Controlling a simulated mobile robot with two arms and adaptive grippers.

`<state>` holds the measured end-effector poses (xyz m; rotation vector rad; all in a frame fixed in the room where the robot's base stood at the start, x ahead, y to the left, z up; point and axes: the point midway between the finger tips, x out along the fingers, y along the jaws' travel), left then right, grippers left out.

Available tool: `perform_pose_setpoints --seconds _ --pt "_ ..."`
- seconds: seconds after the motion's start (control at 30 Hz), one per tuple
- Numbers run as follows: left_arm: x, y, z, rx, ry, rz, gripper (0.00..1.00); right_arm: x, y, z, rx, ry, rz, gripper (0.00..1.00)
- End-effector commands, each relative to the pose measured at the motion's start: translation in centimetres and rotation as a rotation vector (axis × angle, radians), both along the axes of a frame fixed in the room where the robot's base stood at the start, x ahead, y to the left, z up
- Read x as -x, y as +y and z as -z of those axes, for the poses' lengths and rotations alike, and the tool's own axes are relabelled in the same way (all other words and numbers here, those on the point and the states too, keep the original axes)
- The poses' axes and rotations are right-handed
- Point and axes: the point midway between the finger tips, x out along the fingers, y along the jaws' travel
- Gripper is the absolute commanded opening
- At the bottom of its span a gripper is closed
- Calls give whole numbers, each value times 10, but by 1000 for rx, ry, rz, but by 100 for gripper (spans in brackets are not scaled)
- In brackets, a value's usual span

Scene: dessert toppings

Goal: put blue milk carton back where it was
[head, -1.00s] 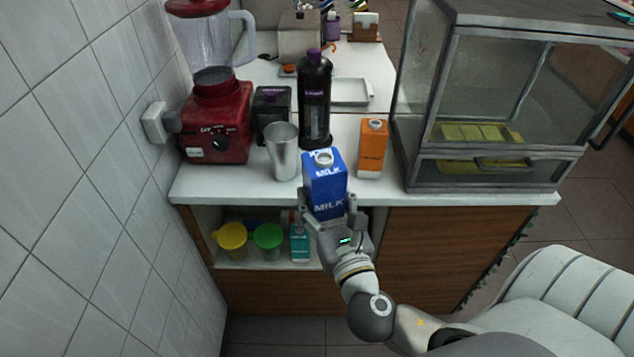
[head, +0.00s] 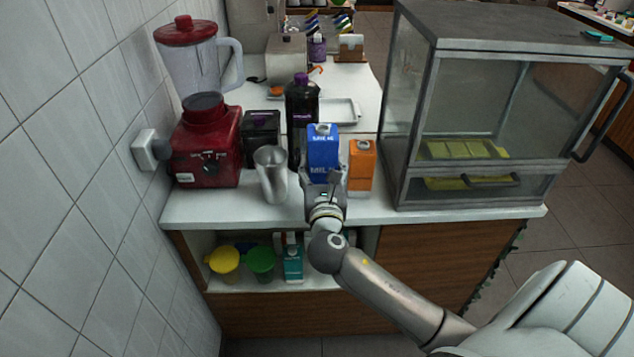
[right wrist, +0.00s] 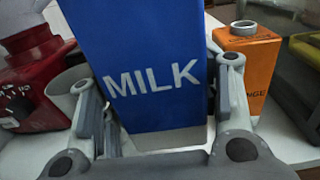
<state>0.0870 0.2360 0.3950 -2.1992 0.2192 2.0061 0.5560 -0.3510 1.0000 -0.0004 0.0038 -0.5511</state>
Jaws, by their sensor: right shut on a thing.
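The blue milk carton (head: 323,150) is in my right gripper (head: 324,181), above the white counter between the metal cup and the orange carton. In the right wrist view the carton (right wrist: 140,50) fills the middle, its "MILK" lettering facing me and slightly tilted. The fingers of my right gripper (right wrist: 160,110) are shut on its two sides. The head view does not show clearly whether the carton's bottom touches the counter. My left gripper is not in view.
A metal cup (head: 271,174) stands left of the carton, an orange carton (head: 361,166) close on its right, and a dark bottle (head: 301,105) behind. A red blender (head: 206,145) and a glass display case (head: 470,110) flank the counter (head: 440,212). Below is an open shelf (head: 318,282).

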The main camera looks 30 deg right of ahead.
Motion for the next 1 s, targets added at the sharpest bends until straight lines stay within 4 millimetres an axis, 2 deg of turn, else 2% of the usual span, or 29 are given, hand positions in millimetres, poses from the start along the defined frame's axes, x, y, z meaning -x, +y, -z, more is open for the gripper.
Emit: perform_pose_setpoints --seconds 0.07,0.1,0.4,0.63,0.8,1.0 --pt "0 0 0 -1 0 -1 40 -15 -7 6 1 -2 2 22" --pt "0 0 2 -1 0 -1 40 -20 -9 15 1 2 2 22" --pt "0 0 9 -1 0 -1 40 -49 -21 54 0 0 0 22" --pt "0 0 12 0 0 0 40 -59 -25 67 -1 -1 -1 22" --pt "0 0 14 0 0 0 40 -59 -25 92 0 4 -1 22" --pt "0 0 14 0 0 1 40 -59 -25 96 -1 -1 -2 22"
